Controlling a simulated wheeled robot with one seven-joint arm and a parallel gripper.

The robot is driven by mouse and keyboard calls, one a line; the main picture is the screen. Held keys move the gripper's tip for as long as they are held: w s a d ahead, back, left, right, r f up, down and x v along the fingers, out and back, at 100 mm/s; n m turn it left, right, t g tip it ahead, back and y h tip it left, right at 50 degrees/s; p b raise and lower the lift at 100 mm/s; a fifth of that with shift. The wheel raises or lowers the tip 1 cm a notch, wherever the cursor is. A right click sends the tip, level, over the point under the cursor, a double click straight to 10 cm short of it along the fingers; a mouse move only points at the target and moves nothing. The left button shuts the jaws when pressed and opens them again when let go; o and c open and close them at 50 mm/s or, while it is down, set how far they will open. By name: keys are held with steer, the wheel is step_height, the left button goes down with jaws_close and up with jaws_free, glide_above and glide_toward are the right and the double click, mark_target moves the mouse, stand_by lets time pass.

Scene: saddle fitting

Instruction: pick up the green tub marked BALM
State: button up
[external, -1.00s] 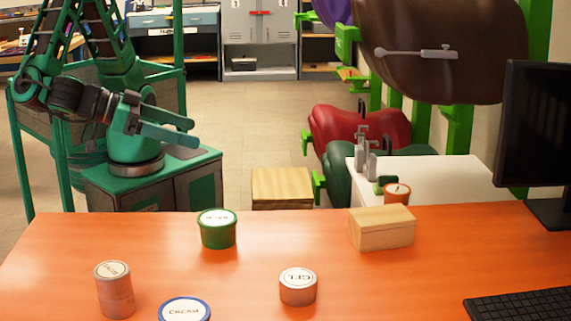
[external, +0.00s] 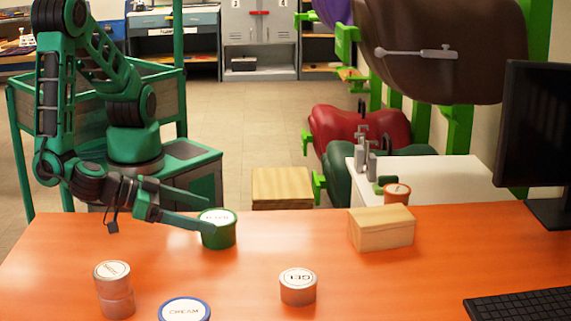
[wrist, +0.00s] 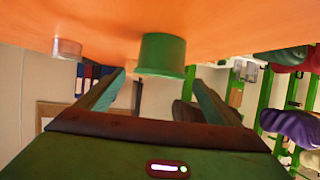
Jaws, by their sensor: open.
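The green tub (external: 220,237) with a white lid stands upright on the orange table; its lid lettering is too blurred to read. In the wrist view, which is upside down, the tub (wrist: 162,55) shows between and ahead of the finger lines. My gripper (external: 210,213) is open and low, at the tub's left side. The near finger overlaps the tub's left edge in the external view; the far finger lies behind it. My open gripper (wrist: 160,80) holds nothing. I cannot tell whether the fingertips reach past the tub's near side.
On the table (external: 100,240) are a stacked pinkish jar (external: 115,295), a blue-rimmed CREAM tub (external: 184,312), a GEL jar (external: 298,290), a wooden block (external: 381,230), a keyboard (external: 520,305) and a monitor (external: 540,135). The table between tub and block is clear.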

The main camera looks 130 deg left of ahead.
mark_target(236, 236)
steer(key=shift+x, duration=4.35)
steer(key=shift+w+r, duration=0.15)
steer(key=shift+r, duration=0.05)
steer(key=c, duration=1.2)
